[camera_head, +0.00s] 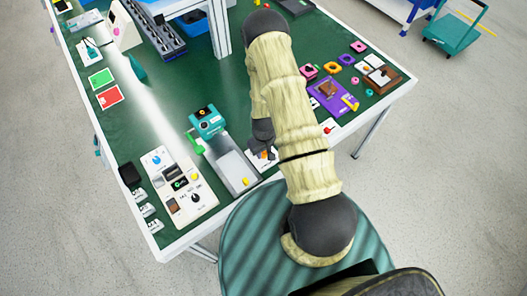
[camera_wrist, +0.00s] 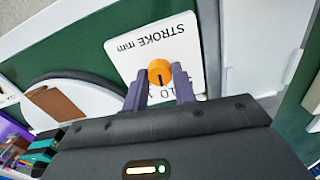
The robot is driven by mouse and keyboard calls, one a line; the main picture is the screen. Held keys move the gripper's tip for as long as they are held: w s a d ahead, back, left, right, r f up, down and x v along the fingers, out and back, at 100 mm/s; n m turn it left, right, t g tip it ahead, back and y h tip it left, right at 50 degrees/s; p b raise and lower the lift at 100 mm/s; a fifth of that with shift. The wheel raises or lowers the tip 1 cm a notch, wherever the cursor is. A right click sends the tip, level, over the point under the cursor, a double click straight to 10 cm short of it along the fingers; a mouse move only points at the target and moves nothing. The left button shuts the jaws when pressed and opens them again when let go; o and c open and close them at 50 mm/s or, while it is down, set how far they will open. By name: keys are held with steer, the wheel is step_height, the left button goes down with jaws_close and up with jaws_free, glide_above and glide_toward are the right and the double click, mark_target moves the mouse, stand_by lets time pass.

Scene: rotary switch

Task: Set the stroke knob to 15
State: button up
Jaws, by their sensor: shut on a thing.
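The stroke knob (camera_wrist: 160,70) is orange with a dark pointer line and sits on a white plate (camera_wrist: 190,50) marked "STROKE mm", which appears upside down in the wrist view. The pointer line runs toward the bottom of that view, toward my gripper body. My gripper (camera_wrist: 159,76) is shut on the knob, with one purple-grey finger on each side. Part of the printed scale is hidden by the fingers and gripper body, so I cannot read the setting. In the head view the orange knob (camera_head: 264,155) shows small beside my arm, at the green table's front edge.
A grey tray-like block (camera_head: 236,170) and a teal device (camera_head: 207,121) stand left of the plate. A white control panel (camera_head: 178,184) lies further left. A purple board (camera_head: 331,94) is to the right. The green table (camera_head: 170,100) is bare around its middle.

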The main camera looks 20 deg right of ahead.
mark_target(263, 153)
steer(key=m+b, duration=0.2)
steer(key=m, duration=0.1)
steer(key=shift+f+m, duration=0.1)
steer(key=shift+m, duration=0.2)
steer(key=m+b, duration=0.2)
steer(key=m, duration=0.2)
steer(key=shift+m, duration=0.3)
steer(key=o, duration=1)
step_height(263, 153, up, 18)
steer(key=b, duration=0.1)
steer(key=shift+f+b, duration=0.15)
steer(key=shift+b, duration=0.25)
stand_by(0.3)
